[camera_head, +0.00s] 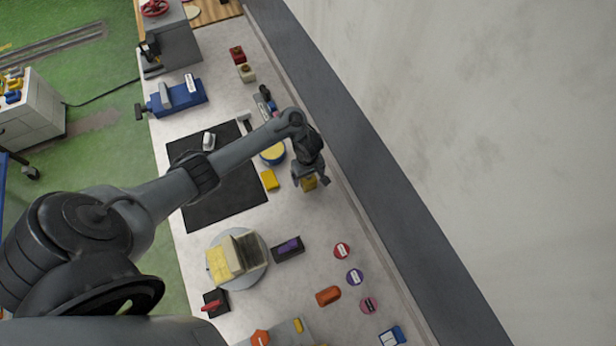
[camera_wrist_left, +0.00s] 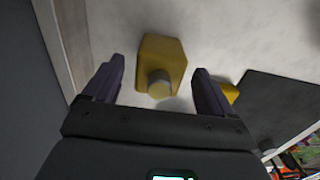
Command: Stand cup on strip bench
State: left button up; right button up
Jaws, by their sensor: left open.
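The long pale bench (camera_head: 310,275) runs along the wall in the head view. A yellow block (camera_head: 309,184) sits at my left gripper (camera_head: 310,181). In the left wrist view the yellow block (camera_wrist_left: 160,55) has a grey round knob facing me, between and just beyond the open fingers (camera_wrist_left: 158,80). The fingers stand apart from its sides. I cannot make out a clear cup; a round blue-and-yellow thing (camera_head: 273,153) lies partly behind my left forearm. My right gripper is not in view.
A black mat (camera_head: 225,195) lies under my left arm. A yellow block (camera_head: 270,180) lies at its edge. A round plate (camera_head: 246,284) carries blocks, with a dark box (camera_head: 288,249) beside it. A blue vise (camera_head: 180,96) stands farther off. The wall (camera_head: 420,130) borders the right.

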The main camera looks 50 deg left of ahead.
pick_arm(q)
notch_tip(320, 180, up, 8)
jog(key=p, duration=0.6)
jog(key=shift+r, duration=0.25)
jog(key=shift+r+p, duration=0.5)
jog(key=shift+p, duration=0.25)
jog(key=shift+d, duration=0.15)
jog(key=s+d+r+m+t, duration=0.1)
jog(key=s+d+m+t, duration=0.1)
jog(key=d+m, duration=0.4)
jog(key=s+d+r+m+t, duration=0.15)
jog(key=d+m, duration=0.25)
jog(key=d, duration=0.4)
jog(key=s+a+r+m, duration=0.1)
jog(key=s+r+m, duration=0.5)
jog(key=s+r, duration=0.5)
jog(key=s, duration=0.3)
jog(key=shift+s+a+r+m, duration=0.25)
jog(key=shift+a+r+m, duration=0.05)
jog(key=shift+r, duration=0.1)
